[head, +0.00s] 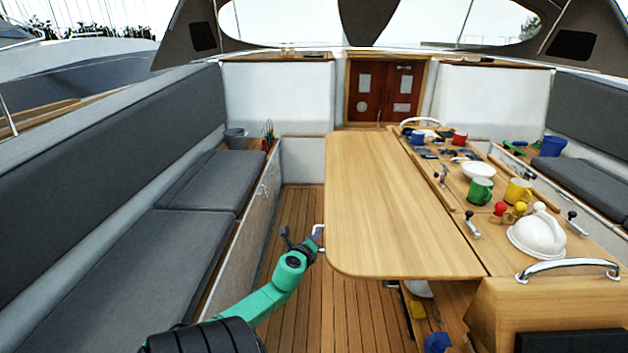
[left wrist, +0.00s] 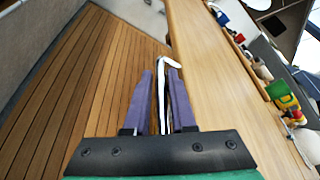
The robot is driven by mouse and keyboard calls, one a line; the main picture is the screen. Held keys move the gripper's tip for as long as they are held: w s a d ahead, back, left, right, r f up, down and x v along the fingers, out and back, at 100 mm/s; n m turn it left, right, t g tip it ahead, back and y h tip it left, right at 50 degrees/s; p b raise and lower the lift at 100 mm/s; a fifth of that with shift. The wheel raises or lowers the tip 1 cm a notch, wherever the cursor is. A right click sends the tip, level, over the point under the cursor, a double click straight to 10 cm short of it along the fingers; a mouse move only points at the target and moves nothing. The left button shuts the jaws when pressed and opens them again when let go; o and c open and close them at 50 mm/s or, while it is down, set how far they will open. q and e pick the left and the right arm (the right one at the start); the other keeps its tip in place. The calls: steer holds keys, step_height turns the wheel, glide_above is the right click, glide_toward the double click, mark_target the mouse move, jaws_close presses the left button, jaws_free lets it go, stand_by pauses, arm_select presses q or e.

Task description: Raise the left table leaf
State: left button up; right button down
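The left table leaf (head: 385,205) is a broad plain wooden panel on the left side of the table. It lies out flat and looks about level with the table's middle part (head: 452,205). My left gripper (head: 319,234) is at the leaf's left edge, near its front corner. In the left wrist view, the two purple fingers (left wrist: 160,82) stand apart, with a thin whitish strip (left wrist: 163,95) between them beside the leaf's edge (left wrist: 215,90). A gap shows between the strip and the left finger. My right gripper is out of view.
Mugs, including a green mug (head: 480,190) and a yellow mug (head: 518,191), a white bowl (head: 478,170) and a white dome (head: 537,235) stand right of the leaf. A grey bench (head: 190,222) runs along the left. The wooden floor (head: 300,210) between is clear.

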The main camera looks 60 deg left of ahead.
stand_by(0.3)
arm_select(q)
steer(key=v, duration=1.4)
steer(key=shift+s+d+p, duration=0.15)
steer(key=shift+s+p, duration=0.05)
steer(key=shift+p, duration=0.1)
